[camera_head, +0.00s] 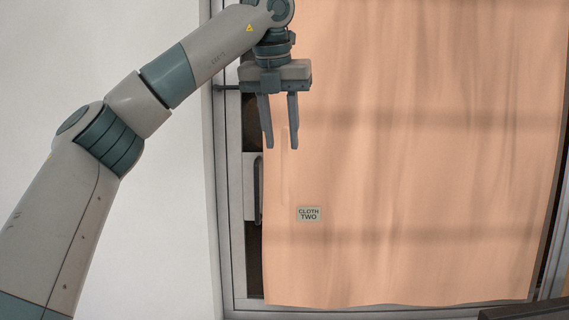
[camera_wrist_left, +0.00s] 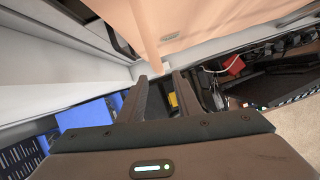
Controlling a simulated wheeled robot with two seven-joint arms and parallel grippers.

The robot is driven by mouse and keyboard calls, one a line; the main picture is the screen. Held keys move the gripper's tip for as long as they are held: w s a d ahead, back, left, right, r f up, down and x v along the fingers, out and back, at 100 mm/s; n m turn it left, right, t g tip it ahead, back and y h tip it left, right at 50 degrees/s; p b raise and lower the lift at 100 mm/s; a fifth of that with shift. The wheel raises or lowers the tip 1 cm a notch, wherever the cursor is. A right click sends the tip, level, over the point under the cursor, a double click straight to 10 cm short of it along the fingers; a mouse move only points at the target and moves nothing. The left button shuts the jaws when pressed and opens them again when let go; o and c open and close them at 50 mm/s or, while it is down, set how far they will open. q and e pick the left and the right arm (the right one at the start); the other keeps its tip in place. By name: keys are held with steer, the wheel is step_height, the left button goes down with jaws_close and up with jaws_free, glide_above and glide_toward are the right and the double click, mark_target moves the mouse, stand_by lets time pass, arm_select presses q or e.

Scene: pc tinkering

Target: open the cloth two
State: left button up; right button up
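A peach cloth (camera_head: 420,150) hangs over a framed opening in the head view, with a small label (camera_head: 308,214) reading "CLOTH TWO" near its lower left. The cloth also shows at the top of the left wrist view (camera_wrist_left: 210,25). My left gripper (camera_head: 282,146) points down in front of the cloth's left edge, with its two fingers apart and nothing seen between them. In the left wrist view its fingers (camera_wrist_left: 162,85) are also apart. I cannot tell whether a finger touches the cloth. My right gripper is not in view.
A grey frame (camera_head: 232,270) with a dark handle (camera_head: 258,188) runs along the cloth's left side. A white wall (camera_head: 160,230) is left of it. A dark edge (camera_head: 525,312) shows at the bottom right. The left wrist view shows cluttered equipment (camera_wrist_left: 235,70) below.

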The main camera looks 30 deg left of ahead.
mark_target(283, 156)
arm_select(q)
steer(key=p+x, duration=0.2)
steer(key=x, duration=0.4)
steer(key=shift+w+a+f, duration=0.1)
steer(key=shift+f, duration=0.05)
steer(key=shift+w+f, duration=0.2)
steer(key=shift+f, duration=0.35)
steer(key=shift+c, duration=0.7)
jaws_close()
